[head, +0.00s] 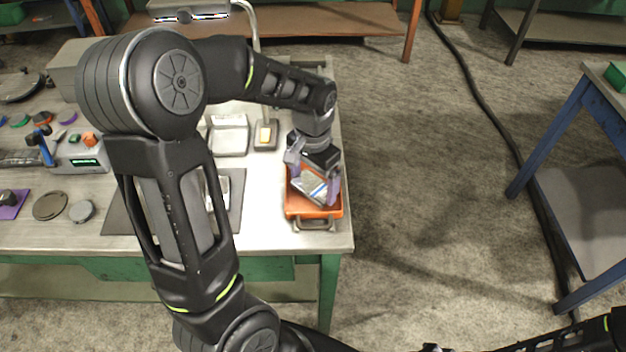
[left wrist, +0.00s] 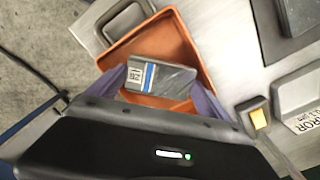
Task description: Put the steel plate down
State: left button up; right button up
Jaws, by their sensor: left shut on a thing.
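The steel plate (head: 311,187) is a grey slab with a white label and a blue stripe. It also shows in the left wrist view (left wrist: 168,79). My left gripper (head: 315,181) is shut on it, with one purple-grey finger at each end. The plate is over or within the orange tray (head: 318,212), near the table's right edge. The tray also shows in the left wrist view (left wrist: 150,43). I cannot tell whether the plate touches the tray floor. Of my right arm, only dark links show at the lower right; its gripper is out of view.
The white-topped table (head: 268,225) also carries grey blocks (head: 229,134), a small box with a yellow top (head: 265,134), a dark mat (head: 123,218) and a device with a green display (head: 80,155). Bare floor lies to the right.

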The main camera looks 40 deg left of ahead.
aim_at(313, 186)
pick_arm(q)
jog(key=shift+f, duration=0.2)
jog(key=shift+f, duration=0.15)
jog(key=o, duration=1.8)
notch_tip(313, 186, up, 12)
jog(key=b, duration=0.1)
